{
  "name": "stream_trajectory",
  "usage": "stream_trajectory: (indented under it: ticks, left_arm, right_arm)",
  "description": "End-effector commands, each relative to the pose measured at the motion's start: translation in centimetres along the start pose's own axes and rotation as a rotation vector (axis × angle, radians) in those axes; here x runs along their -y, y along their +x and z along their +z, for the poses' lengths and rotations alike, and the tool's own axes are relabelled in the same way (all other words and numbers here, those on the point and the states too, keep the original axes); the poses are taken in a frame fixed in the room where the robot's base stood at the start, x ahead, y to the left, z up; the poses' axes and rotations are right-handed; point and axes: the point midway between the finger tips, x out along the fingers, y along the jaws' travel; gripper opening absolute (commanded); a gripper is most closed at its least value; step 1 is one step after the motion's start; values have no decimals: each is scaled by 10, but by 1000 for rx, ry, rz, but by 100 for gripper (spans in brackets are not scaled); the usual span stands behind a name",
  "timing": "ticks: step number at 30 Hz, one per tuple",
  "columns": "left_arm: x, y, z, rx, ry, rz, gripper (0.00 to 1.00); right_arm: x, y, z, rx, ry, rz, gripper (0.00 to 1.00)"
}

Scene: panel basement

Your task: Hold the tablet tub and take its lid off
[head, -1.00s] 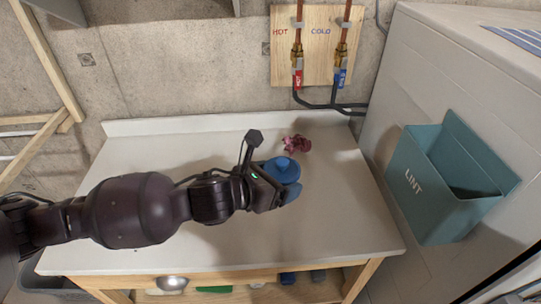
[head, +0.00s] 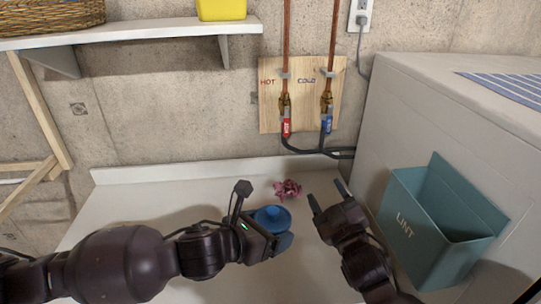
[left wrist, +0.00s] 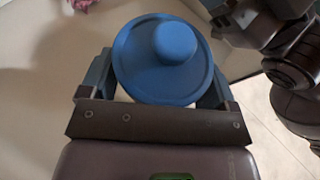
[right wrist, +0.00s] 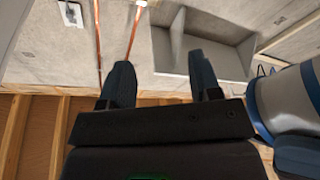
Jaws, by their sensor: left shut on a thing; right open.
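The blue tablet tub with its round knobbed lid (head: 272,217) is on the white worktop, upright as far as I can see. In the left wrist view the lid (left wrist: 165,62) sits on the tub, and it hides most of the tub's body. My left gripper (head: 277,240) is shut on the tub, with one finger on each side below the lid. My right gripper (head: 328,202) is open and empty, to the right of the tub and apart from it. The right wrist view shows its two fingers (right wrist: 163,85) spread with nothing between them.
A crumpled pinkish cloth (head: 288,189) lies just behind the tub. A teal LINT bin (head: 440,225) hangs on the white appliance (head: 450,110) at the right. Hot and cold pipes (head: 306,100) run down the back wall. A shelf (head: 130,35) is at upper left.

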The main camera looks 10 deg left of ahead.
Motion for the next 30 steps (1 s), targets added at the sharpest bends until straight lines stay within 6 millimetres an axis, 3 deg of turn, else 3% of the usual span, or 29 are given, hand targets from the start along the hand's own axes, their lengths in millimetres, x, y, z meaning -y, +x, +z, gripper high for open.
stream_trajectory:
  ticks: [1, 6, 11, 15, 23, 30]
  left_arm:
    - [0, 0, 0, 1, 0, 0, 40]
    - [0, 0, 0, 0, 0, 0, 40]
    - [0, 0, 0, 0, 0, 0, 40]
    - [0, 0, 0, 1, 0, 0, 40]
    - [0, 0, 0, 1, 0, 0, 40]
    - [0, 0, 0, 0, 0, 0, 40]
  right_arm:
    - [-1, 15, -20, -53, -33, -4, 57]
    - [2, 51, -84, -215, -144, -15, 57]
    - [8, 76, -146, -371, -251, -22, 57]
    - [29, 84, -208, -533, -357, -38, 57]
    - [103, 55, -304, -842, -534, -84, 57]
    - [175, -4, -371, -1151, -683, -106, 57]
